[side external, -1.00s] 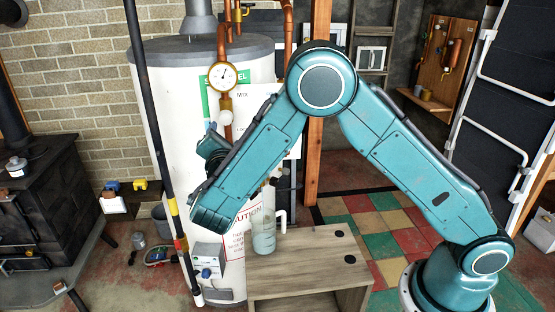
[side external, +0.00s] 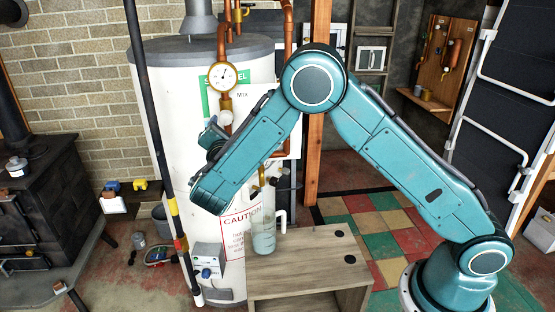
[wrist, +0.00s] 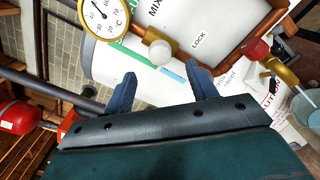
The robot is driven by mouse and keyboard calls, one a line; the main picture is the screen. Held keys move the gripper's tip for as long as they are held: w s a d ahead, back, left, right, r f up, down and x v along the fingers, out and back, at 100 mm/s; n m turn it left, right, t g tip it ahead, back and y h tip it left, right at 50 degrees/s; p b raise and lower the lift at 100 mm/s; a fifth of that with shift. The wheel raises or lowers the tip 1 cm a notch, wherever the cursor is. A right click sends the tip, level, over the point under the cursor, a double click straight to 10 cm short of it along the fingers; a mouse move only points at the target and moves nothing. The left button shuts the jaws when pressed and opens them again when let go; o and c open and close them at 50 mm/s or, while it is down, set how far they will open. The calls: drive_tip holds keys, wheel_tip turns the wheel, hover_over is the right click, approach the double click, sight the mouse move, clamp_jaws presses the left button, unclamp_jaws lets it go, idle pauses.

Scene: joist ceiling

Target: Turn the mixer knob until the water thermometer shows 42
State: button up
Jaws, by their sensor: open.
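The white round mixer knob (side external: 226,117) sits on the brass and copper pipe in front of the white tank, below the dial thermometer (side external: 223,76). In the wrist view the knob (wrist: 160,51) lies just beyond the fingertips, roughly between them and not touching. The thermometer (wrist: 102,16) is partly cut off at the top there; its °C dial shows, but I cannot read the exact value. My gripper (wrist: 161,73) is open and empty, its two dark blue fingers apart. In the side view my gripper (side external: 211,135) is close beside the knob, partly hidden by my arm.
A brass tap with a red handle (wrist: 255,49) is right of the knob in the wrist view. A clear jug (side external: 263,238) stands on the wooden bench (side external: 300,268). Copper pipes run beside the knob.

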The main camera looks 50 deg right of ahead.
sight(226, 120)
drive_tip(key=x, duration=0.9)
drive_tip(key=shift+d, duration=0.15)
drive_tip(key=shift+c, duration=0.5)
drive_tip(key=c, duration=0.9)
drive_tip(key=shift+m, duration=0.4)
drive_tip(key=m, duration=0.6)
drive_tip(key=shift+m, duration=0.4)
drive_tip(key=m, duration=0.6)
drive_tip(key=shift+f+m, duration=0.1)
drive_tip(key=shift+m, duration=0.2)
